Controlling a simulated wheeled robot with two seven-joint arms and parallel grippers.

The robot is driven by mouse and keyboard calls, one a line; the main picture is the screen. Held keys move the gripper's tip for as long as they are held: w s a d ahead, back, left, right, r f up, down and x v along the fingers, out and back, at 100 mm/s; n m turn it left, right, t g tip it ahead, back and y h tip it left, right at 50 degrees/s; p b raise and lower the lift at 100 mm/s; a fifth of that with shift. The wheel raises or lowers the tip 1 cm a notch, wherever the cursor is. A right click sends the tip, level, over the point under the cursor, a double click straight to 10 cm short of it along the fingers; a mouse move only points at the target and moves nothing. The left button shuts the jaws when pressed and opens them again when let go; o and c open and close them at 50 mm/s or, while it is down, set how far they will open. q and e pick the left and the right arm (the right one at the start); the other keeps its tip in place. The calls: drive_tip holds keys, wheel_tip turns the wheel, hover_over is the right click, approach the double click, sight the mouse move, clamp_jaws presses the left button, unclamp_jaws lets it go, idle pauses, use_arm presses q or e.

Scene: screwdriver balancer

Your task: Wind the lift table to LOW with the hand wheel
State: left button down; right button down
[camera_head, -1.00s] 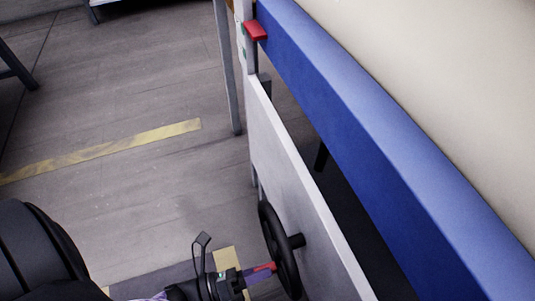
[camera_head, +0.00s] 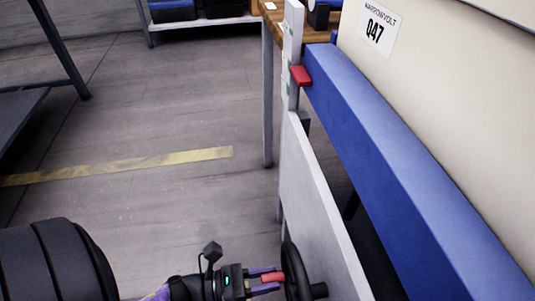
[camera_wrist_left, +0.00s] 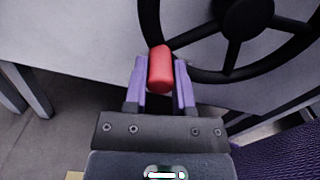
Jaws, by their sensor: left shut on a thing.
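The black hand wheel (camera_head: 287,255) is mounted on the grey side panel (camera_head: 309,200) of the lift table, its lower part cut off at the bottom of the head view. My left gripper (camera_head: 270,283) is shut on the wheel's red knob (camera_head: 272,276). In the left wrist view the purple fingers flank the red knob (camera_wrist_left: 160,70) at the rim of the wheel (camera_wrist_left: 150,20). The lift table's blue frame (camera_head: 400,165) carries a red pointer (camera_head: 301,75) beside a pale upright post (camera_head: 291,50) with small green marks; their lettering is too small to read. My right gripper is out of view.
A cream box (camera_head: 450,100) labelled 047 stands on the blue frame. A dark table (camera_head: 20,125) is at left. The floor with yellow tape (camera_head: 130,165) is clear.

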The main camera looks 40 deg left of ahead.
use_arm(q)
drive_tip(key=shift+w+a+r+m, duration=0.35)
drive_tip(key=shift+r+m, duration=0.15)
drive_tip(key=shift+m, duration=0.3)
drive_tip(key=shift+r, duration=0.1)
drive_tip(key=shift+c, duration=2.2)
unclamp_jaws()
drive_tip(key=shift+s+a, duration=0.25)
drive_tip(key=shift+s, duration=0.1)
drive_tip(key=p+v, duration=0.1)
drive_tip(key=v, duration=0.8)
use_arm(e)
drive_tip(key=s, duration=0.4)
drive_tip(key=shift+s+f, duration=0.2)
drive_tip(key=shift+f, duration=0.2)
